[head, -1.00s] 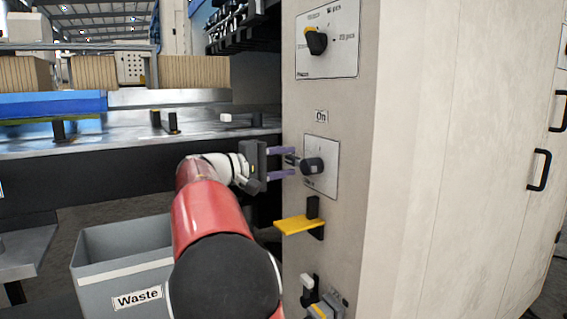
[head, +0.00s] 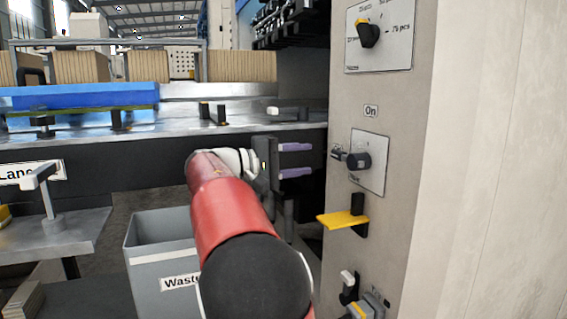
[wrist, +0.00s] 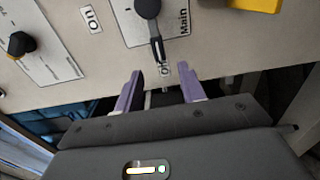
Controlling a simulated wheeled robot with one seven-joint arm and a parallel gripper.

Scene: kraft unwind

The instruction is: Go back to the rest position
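My gripper (head: 296,160) is at the end of my red and white arm, left of the pale cabinet. Its two purple fingers are apart with nothing between them. The wrist view also shows my gripper (wrist: 164,92) with both fingers spread. The black main switch knob (head: 357,160) is on a plate on the cabinet front, to the right of my fingertips and apart from them. In the wrist view the switch (wrist: 149,10) is at the top, with its dark lever pointing down between the fingers.
A yellow lever (head: 343,219) sticks out of the cabinet below the switch. A selector knob (head: 369,34) is higher up. A grey waste bin (head: 160,262) stands below my arm. A metal table (head: 150,134) lies behind, and a white-handled fixture (head: 44,180) is at left.

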